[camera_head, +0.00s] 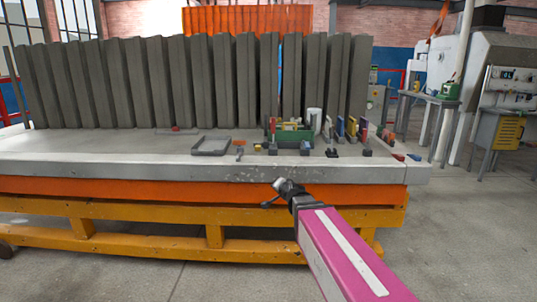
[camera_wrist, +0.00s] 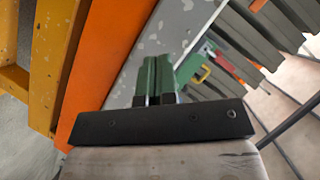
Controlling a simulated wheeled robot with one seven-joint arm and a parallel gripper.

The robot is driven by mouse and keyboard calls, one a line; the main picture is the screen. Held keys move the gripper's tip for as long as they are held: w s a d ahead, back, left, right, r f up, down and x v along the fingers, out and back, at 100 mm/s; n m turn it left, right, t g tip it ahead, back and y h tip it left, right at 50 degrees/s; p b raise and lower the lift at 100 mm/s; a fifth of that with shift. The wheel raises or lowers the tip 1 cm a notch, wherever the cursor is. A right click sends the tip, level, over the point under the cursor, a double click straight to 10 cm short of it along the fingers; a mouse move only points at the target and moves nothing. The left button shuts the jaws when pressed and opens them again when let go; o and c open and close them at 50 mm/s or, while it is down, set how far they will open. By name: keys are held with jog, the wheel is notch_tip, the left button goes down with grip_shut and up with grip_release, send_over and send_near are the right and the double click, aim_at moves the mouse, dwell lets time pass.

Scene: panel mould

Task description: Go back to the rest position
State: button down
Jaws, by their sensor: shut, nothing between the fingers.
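My gripper (camera_head: 279,186) is at the end of my pink arm, in front of the near edge of the mould table (camera_head: 130,168) in the head view. In the wrist view its two green fingers (camera_wrist: 156,78) stand together above a dark bar, with nothing between them. The gripper is shut and empty. It appears apart from the table and the things on it.
Tall grey ribs (camera_head: 150,80) line the table's back. A green bin (camera_head: 291,139), a grey U-shaped frame (camera_head: 211,146) and several small coloured parts lie at the right half. Machines and workbenches stand further right. The table's left front is clear, as is the floor at the right.

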jog(key=s+d+f+n+g+h, duration=0.2)
jog(key=s+d+f+g, duration=0.4)
jog(key=s+f, duration=0.4)
jog(key=s+d+f+n+g+h, duration=0.1)
jog(key=s+d+f+n+g, duration=0.4)
jog(key=s+f, duration=0.6)
jog(key=s+d+g, duration=0.1)
jog(key=d+g, duration=0.1)
jog(key=d, duration=0.1)
jog(key=shift+d+h, duration=0.25)
jog(key=shift+h, duration=0.15)
